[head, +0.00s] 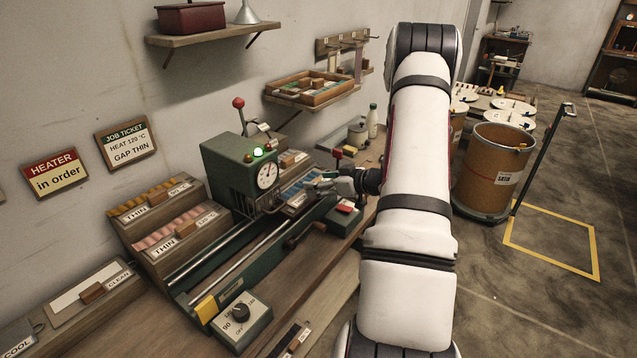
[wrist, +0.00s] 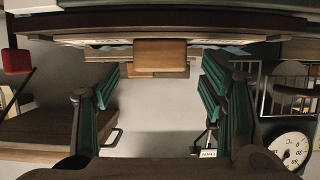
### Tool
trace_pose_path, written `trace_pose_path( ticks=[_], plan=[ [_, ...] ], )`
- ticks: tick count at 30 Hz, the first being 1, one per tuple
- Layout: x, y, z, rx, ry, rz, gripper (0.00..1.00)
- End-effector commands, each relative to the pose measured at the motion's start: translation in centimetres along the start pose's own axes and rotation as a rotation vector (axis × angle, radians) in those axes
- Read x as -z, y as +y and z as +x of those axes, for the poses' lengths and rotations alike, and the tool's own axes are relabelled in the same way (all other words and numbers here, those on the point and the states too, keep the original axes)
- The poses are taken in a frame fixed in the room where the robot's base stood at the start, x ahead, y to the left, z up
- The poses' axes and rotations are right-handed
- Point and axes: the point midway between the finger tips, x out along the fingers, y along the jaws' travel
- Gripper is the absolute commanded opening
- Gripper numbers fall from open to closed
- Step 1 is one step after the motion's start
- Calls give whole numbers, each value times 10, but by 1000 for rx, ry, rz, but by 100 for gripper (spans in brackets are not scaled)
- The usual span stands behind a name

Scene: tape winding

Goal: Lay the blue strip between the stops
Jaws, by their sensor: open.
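Blue strips (head: 300,187) lie in a sloped wooden rack just right of the green machine (head: 228,165) in the head view. My gripper (head: 322,183) is at this rack, in front of the strips. In the wrist view my gripper (wrist: 160,80) is open, its two green-lined fingers spread apart. A wooden block (wrist: 160,53) is straight ahead, lined up with the gap between the fingers. Pale blue edges (wrist: 113,51) show beside the block. I see no strip held. I cannot make out the stops clearly; the machine and my arm hide part of the bench.
The machine has a dial (head: 267,175), a lit green lamp and a red-knobbed lever (head: 239,103). Rails run toward a control box (head: 241,318). Racks of orange and pink strips (head: 172,230) stand to the left. A cardboard drum (head: 495,165) stands right of my arm.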

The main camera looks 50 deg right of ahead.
Motion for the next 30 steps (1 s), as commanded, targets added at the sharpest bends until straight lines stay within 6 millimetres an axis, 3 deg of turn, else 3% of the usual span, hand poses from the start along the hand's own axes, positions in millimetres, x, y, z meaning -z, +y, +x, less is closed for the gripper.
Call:
trace_pose_path(
  ticks=[15, 21, 30],
  plan=[
    [0, 1, -95, -4, 0, 0, 65],
    [0, 0, -110, -2, 1, 0, 65],
    [3, 0, -109, -5, -3, -6, 65]
  ],
)
